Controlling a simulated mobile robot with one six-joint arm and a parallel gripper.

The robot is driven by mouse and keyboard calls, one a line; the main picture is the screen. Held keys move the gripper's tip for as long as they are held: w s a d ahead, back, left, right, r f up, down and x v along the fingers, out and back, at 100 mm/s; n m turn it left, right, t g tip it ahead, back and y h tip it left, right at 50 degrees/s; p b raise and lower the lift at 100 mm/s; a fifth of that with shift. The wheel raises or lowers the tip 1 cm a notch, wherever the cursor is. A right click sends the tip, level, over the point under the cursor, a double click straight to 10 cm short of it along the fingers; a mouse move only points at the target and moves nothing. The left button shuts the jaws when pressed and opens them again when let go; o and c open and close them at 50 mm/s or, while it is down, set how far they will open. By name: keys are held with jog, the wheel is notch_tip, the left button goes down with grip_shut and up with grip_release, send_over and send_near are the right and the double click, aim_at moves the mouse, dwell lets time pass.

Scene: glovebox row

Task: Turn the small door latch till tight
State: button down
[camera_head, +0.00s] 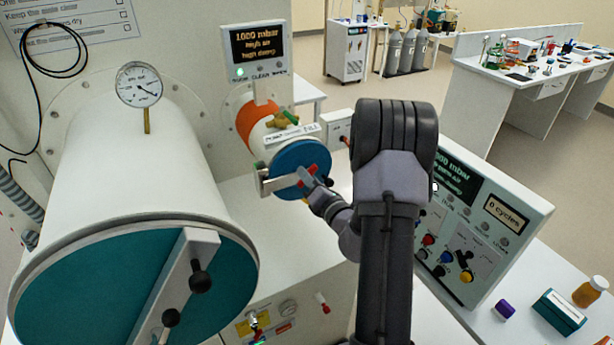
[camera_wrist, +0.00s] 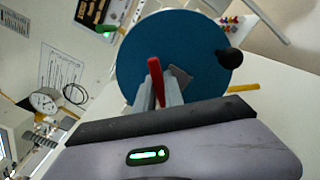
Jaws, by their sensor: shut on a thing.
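The small door (camera_head: 302,158) is a blue disc on the end of the small white chamber with an orange band. It fills the upper middle of the wrist view (camera_wrist: 185,50). The small door latch shows a red handle (camera_head: 312,169) in front of the disc, also seen in the wrist view (camera_wrist: 155,75). My gripper (camera_head: 306,180) is at the door's front, its fingers closed on the red handle. The fingers hide part of the handle. A pale bar (camera_head: 264,180) crosses the disc's left edge in the head view.
The large chamber (camera_head: 140,160) with its teal door (camera_head: 110,285) and black knobs stands left. A control panel (camera_head: 478,215) stands right of my arm. A purple-capped jar (camera_head: 504,309), teal box (camera_head: 559,312) and amber jar (camera_head: 590,291) sit at lower right.

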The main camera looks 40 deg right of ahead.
jog(key=c, duration=1.4)
grip_release()
jog(key=shift+c, duration=0.2)
jog(key=p+v, duration=0.4)
jog(key=v, duration=1.3)
jog(key=shift+s+a+p, duration=0.15)
jog(key=shift+s+p, duration=0.05)
jog(key=shift+p, duration=0.15)
